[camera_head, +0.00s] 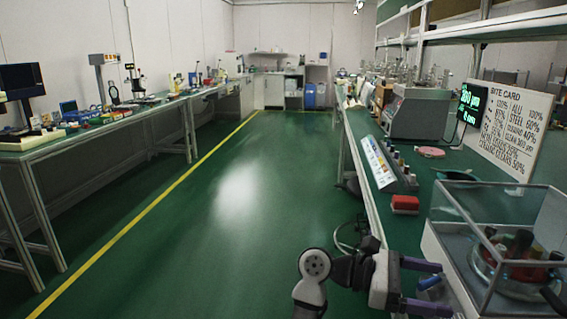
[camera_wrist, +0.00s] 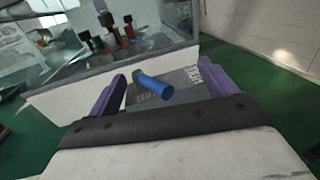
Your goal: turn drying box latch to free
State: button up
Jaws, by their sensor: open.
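The drying box (camera_head: 433,244) is a clear-walled case with a pale base at the lower right of the head view; its pale wall also shows in the wrist view (camera_wrist: 60,97). The latch (camera_wrist: 155,87) is a blue rounded handle on a grey plate (camera_wrist: 184,82) with partly readable lettering. The blue handle also shows in the head view (camera_head: 428,282). My gripper (camera_head: 436,288) is open, with purple fingers. In the wrist view its fingers (camera_wrist: 160,78) stand either side of the handle, with gaps visible. I cannot tell whether the handle's depth matches the fingertips.
Dark and red-topped items sit inside the box on a round fixture (camera_head: 515,275). A red block (camera_head: 405,204) and a rack of small bottles (camera_head: 388,165) are on the green bench behind. A white card board (camera_head: 510,130) stands further right. The green floor aisle (camera_head: 235,190) is clear.

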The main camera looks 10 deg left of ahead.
jog(key=t+p, duration=0.1)
jog(key=n+t+p, duration=0.1)
jog(key=n+t, duration=0.1)
jog(key=shift+s+d+r+p, duration=0.2)
jog(key=shift+s+r+p, duration=0.1)
jog(key=shift+p, duration=0.1)
jog(key=a+b, duration=0.3)
jog(key=a, duration=1)
jog(key=s+a+r+h+p, duration=0.1)
jog(key=s+a+r+h, duration=0.2)
jog(key=r, duration=0.4)
jog(key=s+a+r+h+p, duration=0.1)
jog(key=s+a+r+h, duration=0.2)
jog(key=a+r, duration=0.2)
jog(key=s+a+r+t+h+p, duration=0.1)
jog(key=s+a+r+h, duration=0.2)
jog(key=r, duration=0.6)
jog(key=shift+a+r+p, duration=0.3)
jog(key=shift+a+p, duration=0.05)
jog(key=shift+a, duration=0.15)
